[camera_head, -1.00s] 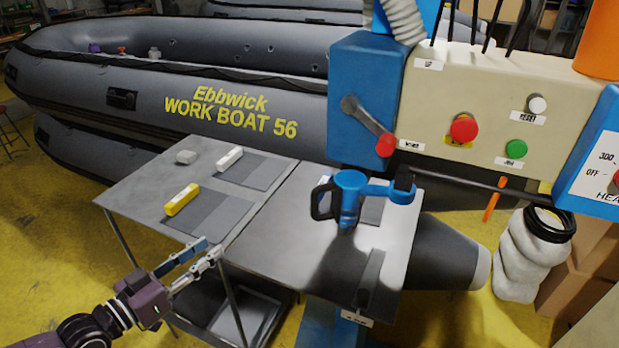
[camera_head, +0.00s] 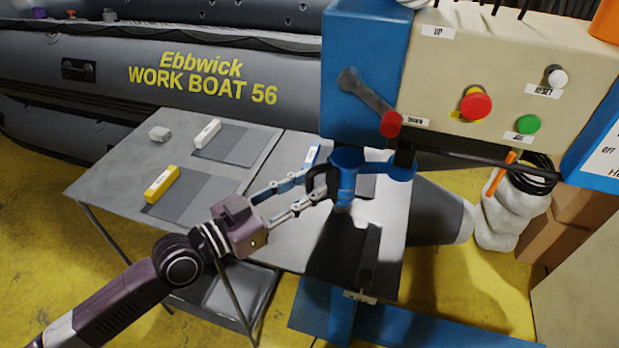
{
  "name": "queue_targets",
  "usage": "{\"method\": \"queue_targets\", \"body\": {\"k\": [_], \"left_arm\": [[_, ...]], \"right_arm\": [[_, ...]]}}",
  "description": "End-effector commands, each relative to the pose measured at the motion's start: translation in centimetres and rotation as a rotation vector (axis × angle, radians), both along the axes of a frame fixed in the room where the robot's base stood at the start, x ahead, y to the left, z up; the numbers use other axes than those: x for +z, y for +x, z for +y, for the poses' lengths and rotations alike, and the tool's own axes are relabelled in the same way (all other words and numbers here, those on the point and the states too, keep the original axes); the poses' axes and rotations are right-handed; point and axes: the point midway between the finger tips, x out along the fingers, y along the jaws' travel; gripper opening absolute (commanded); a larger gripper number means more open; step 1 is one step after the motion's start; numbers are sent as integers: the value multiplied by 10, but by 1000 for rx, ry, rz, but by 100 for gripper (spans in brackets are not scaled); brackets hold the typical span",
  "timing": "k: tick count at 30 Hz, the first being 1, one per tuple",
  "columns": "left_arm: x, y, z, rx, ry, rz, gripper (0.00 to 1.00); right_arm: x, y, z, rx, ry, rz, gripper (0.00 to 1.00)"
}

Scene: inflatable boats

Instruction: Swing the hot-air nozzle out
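The hot-air nozzle (camera_head: 345,182) is a blue upright piece on a short blue swing arm (camera_head: 385,168) below the machine's control box. It stands over the grey table and has a black loop handle (camera_head: 318,184) on its left side. My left gripper (camera_head: 322,181) comes in from the left, with its two fingertips at the black handle. The fingers look apart, one on the far side and one on the near side of the handle. Whether they touch it is hard to tell. My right gripper is not in view.
The beige control box (camera_head: 500,65) with a red-knobbed lever (camera_head: 372,105) hangs above the nozzle. The grey table (camera_head: 120,165) holds a yellow block (camera_head: 161,184), a white block (camera_head: 207,132) and grey sheets. A grey boat (camera_head: 110,85) lies behind. A grey cone-like horn (camera_head: 440,212) sticks out right.

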Motion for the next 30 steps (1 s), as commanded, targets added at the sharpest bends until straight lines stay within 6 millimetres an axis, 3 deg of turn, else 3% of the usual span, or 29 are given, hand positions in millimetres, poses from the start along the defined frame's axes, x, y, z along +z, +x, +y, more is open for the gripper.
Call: {"method": "queue_targets", "body": {"k": [4, 13, 21, 30], "left_arm": [[1, 6, -7, 0, 0, 0, 29], [0, 6, -9, 0, 0, 0, 29], [0, 6, -9, 0, 0, 0, 0], [0, 6, -9, 0, 0, 0, 0]], "right_arm": [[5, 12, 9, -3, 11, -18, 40], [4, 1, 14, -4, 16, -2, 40], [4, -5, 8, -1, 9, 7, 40], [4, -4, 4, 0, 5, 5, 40]]}}
